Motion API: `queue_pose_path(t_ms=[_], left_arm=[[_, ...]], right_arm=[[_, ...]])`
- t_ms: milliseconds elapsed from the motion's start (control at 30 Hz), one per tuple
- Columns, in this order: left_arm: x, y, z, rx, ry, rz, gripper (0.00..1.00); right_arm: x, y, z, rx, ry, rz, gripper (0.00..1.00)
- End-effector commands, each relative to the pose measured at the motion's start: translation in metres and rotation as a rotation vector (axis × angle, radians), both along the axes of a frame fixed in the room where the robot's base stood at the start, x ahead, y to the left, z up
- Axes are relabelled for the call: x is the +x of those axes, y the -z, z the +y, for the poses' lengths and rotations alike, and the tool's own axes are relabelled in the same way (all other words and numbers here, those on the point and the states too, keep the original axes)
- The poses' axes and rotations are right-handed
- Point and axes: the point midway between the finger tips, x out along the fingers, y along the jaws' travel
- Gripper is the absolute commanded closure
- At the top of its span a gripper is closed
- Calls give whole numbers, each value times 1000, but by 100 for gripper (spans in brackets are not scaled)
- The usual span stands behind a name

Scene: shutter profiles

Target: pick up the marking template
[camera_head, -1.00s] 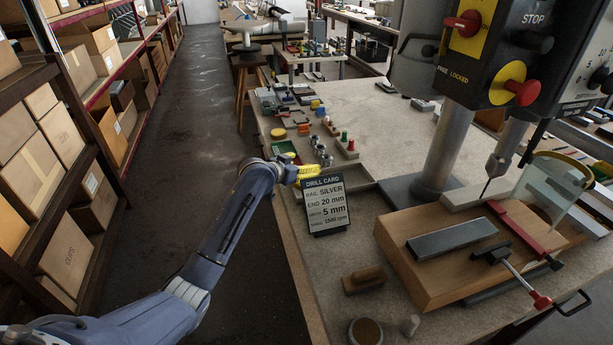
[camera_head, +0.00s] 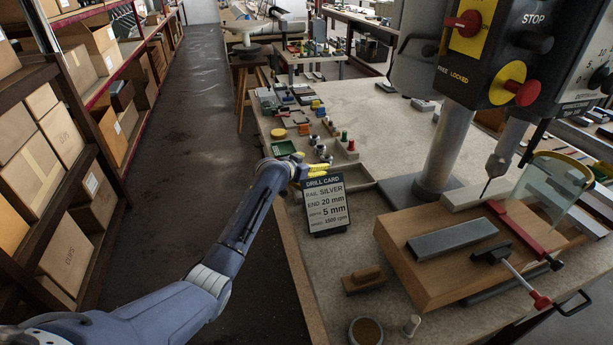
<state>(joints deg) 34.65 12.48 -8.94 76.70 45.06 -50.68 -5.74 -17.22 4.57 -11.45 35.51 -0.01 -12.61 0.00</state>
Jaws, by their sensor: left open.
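My left gripper (camera_head: 317,170) shows yellow fingers just behind the top edge of the drill card. It is open, over the left part of the bench, by the small trays. I cannot tell for sure which of the small pieces is the marking template; the gripper and the card may hide part of it. The drill card (camera_head: 326,205) stands upright and reads SILVER, END 20 mm, 5 mm. My right gripper is not in view.
The bench (camera_head: 385,125) holds a green tray (camera_head: 283,148), coloured stops and small parts on the left. A wooden block (camera_head: 420,275) carries a grey bar (camera_head: 452,239) under the drill. A brush (camera_head: 364,280) lies at the front. The bench's middle is clear.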

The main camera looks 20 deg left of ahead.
Motion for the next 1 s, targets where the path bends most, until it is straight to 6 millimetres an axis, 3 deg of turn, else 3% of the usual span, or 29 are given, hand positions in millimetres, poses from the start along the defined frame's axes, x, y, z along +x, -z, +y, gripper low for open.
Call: queue_pose_path(t_ms=[133, 700, 767, 800, 1000], left_arm=[[0, 0, 0, 0, 0, 0, 26], [0, 0, 0, -1, 0, 0, 91], [0, 0, 0, -1, 0, 0, 91], [0, 0, 0, -1, 0, -1, 97], [0, -1, 0, -1, 0, -1, 97]], right_arm=[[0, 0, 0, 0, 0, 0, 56], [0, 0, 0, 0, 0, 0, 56], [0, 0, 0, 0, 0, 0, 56], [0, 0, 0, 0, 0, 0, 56], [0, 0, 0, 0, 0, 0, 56]])
